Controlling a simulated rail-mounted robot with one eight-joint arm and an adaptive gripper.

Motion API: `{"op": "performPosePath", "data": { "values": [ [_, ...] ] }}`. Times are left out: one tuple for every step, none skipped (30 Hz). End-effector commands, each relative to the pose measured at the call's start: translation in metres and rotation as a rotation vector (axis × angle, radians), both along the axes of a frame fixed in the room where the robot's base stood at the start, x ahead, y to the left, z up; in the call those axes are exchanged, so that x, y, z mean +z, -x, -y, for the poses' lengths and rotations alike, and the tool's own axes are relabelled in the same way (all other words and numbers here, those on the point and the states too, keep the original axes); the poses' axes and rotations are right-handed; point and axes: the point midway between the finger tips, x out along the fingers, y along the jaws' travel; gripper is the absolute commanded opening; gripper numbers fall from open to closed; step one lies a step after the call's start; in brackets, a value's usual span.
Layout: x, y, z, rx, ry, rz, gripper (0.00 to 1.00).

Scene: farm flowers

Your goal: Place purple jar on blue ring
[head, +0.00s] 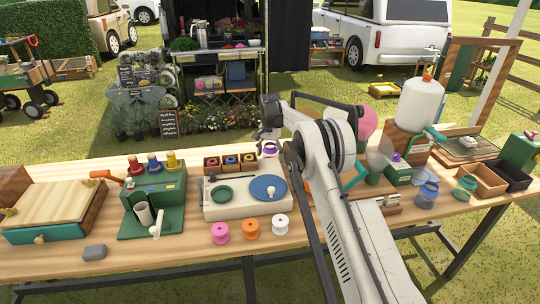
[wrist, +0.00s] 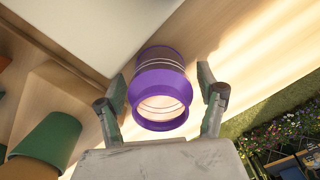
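The purple jar (wrist: 161,80) stands between my gripper's two fingers in the wrist view, with its open mouth and pale inside showing. My gripper (wrist: 165,98) is open around the jar, with a small gap on each side. In the head view the purple jar (head: 270,150) is small, at the far edge of the table behind the white board, and my gripper (head: 268,132) is just above it, its fingers partly hidden. A round blue piece (head: 262,186) lies flat on the right of the white board (head: 240,208); a small white object sits on it.
A green ring (head: 222,194) lies left of the blue piece. A wooden box (head: 230,163) with several spools stands behind the board, near the jar. Pink (head: 220,233), orange (head: 251,229) and white (head: 280,224) spools stand in front. A green stand (head: 155,200) is at left.

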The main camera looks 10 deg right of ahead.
Motion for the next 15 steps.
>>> {"op": "performPosePath", "data": {
  "values": [
    [0.000, 0.000, 0.000, 0.000, 0.000, 0.000, 0.70],
    [0.000, 0.000, 0.000, 0.000, 0.000, 0.000, 0.70],
    [0.000, 0.000, 0.000, 0.000, 0.000, 0.000, 0.70],
    [0.000, 0.000, 0.000, 0.000, 0.000, 0.000, 0.70],
    [0.000, 0.000, 0.000, 0.000, 0.000, 0.000, 0.70],
    [0.001, 0.000, 0.000, 0.000, 0.000, 0.000, 0.70],
    [0.002, 0.000, 0.000, 0.000, 0.000, 0.000, 0.70],
    [0.003, 0.000, 0.000, 0.000, 0.000, 0.000, 0.70],
    [0.005, 0.000, 0.000, 0.000, 0.000, 0.000, 0.70],
    [0.008, 0.000, 0.000, 0.000, 0.000, 0.000, 0.70],
    [0.012, 0.000, 0.000, 0.000, 0.000, 0.000, 0.70],
    [0.018, 0.000, 0.000, 0.000, 0.000, 0.000, 0.70],
    [0.022, 0.000, 0.000, 0.000, 0.000, 0.000, 0.70],
    [0.028, 0.000, 0.000, 0.000, 0.000, 0.000, 0.70],
    [0.036, 0.000, 0.000, 0.000, 0.000, 0.000, 0.70]
  ]
}}
